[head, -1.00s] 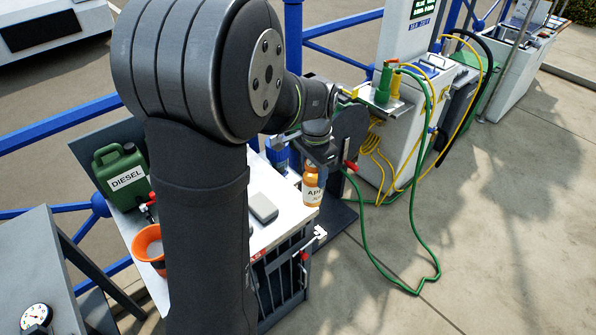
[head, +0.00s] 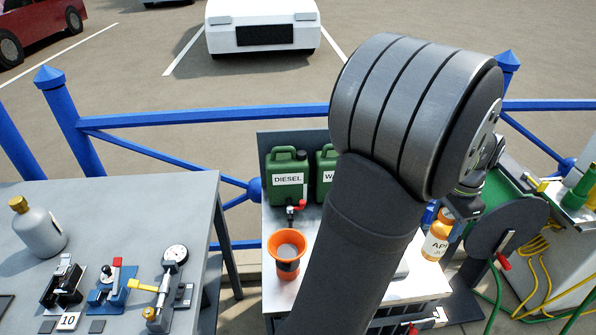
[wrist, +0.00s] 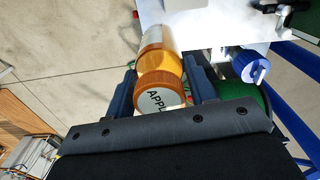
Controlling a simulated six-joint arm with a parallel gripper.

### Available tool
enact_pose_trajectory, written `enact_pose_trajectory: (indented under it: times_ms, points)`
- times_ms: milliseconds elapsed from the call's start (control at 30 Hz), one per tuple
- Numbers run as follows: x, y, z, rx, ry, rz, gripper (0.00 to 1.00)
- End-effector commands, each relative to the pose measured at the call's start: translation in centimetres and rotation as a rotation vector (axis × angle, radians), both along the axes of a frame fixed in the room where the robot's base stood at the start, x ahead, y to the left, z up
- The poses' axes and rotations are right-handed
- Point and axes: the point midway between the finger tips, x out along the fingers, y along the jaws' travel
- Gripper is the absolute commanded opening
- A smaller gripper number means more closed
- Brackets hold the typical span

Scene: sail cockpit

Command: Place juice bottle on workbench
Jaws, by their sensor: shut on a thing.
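The juice bottle (head: 437,236) is orange with a white label and shows in the head view right of my arm. In the wrist view the bottle (wrist: 158,68) lies between the two fingers, its round lettered end facing the camera. My gripper (wrist: 162,88) is shut on it; in the head view my gripper (head: 460,208) is partly hidden behind my arm. The bottle is held near the right side of the white cabinet. The grey workbench (head: 130,215) stands at the left, well away from the bottle.
The workbench holds a grey bottle (head: 38,230), clamps and a gauge (head: 175,256). The white cabinet (head: 285,297) between carries an orange funnel cup (head: 287,250) and green cans (head: 288,178). Clear bench top lies toward the back. A blue railing (head: 170,118) runs behind.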

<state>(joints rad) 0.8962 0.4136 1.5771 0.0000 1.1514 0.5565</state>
Motion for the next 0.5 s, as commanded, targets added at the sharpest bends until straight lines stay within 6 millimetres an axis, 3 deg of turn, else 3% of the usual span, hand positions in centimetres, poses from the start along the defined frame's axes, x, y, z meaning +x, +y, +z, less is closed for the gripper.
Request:
enact_pose_trajectory:
  times_ms: [33, 200, 500]
  points:
    - [2.1, 1.2, 0.2, -0.002, -0.001, 0.048, 0.19]
    - [7.6, 5.3, 0.9, -0.001, -0.001, 0.186, 0.19]
    - [16.0, 14.6, 2.1, -0.002, -0.001, 0.427, 0.19]
